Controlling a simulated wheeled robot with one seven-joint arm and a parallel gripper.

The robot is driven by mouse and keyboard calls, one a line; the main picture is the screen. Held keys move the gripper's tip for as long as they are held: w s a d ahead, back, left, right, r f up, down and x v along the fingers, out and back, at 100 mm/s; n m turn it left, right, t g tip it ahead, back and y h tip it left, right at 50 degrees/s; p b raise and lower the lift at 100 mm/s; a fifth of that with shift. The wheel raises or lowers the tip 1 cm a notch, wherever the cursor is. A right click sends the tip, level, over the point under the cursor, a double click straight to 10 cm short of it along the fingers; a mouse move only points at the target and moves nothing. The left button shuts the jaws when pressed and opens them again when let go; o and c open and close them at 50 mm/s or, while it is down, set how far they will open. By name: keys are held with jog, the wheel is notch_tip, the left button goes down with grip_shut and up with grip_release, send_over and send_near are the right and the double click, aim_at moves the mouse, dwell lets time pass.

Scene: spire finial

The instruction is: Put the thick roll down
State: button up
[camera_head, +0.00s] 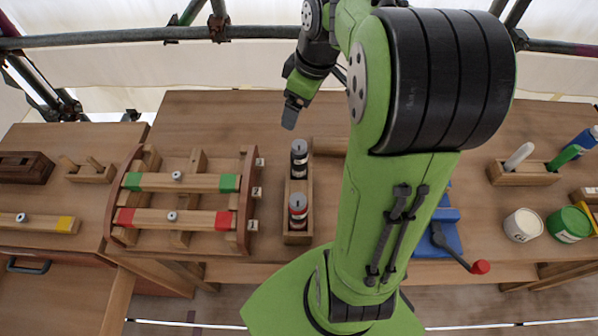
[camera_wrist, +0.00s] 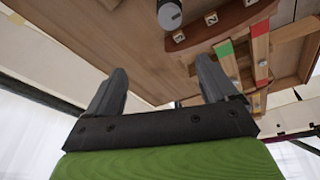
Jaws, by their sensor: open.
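Two dark rolls with pale ends stand in a narrow wooden holder (camera_head: 299,237) at the middle of the bench. I cannot tell for sure which is the thick one. My gripper (camera_head: 289,118) is above the bench, beyond the far roll and apart from it. In the wrist view my gripper (camera_wrist: 160,88) has its two fingers spread with nothing between them. One roll (camera_wrist: 169,14) shows there at the top edge, away from the fingers.
A wooden frame (camera_head: 121,220) with green-ended and red-ended bars lies left of the holder. A blue device (camera_head: 425,245) with a red-knobbed lever, a white can (camera_head: 523,225) and a green can (camera_head: 569,224) stand right. Scaffold pipes (camera_head: 120,36) run behind. The bench's back left is clear.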

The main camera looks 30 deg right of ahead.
jog(key=s+a+r+m+t, duration=0.1)
jog(key=s+a+m, duration=0.2)
jog(key=s+a, duration=0.2)
jog(key=s+a+r+m+t+h, duration=0.1)
jog(key=s+a+r+m, duration=0.1)
jog(key=s+a, duration=0.4)
jog(key=s+m, duration=0.1)
jog(key=s, duration=0.4)
jog(key=shift+s+a+t, duration=0.2)
jog(key=shift+s+t, duration=0.05)
jog(key=shift+t, duration=0.15)
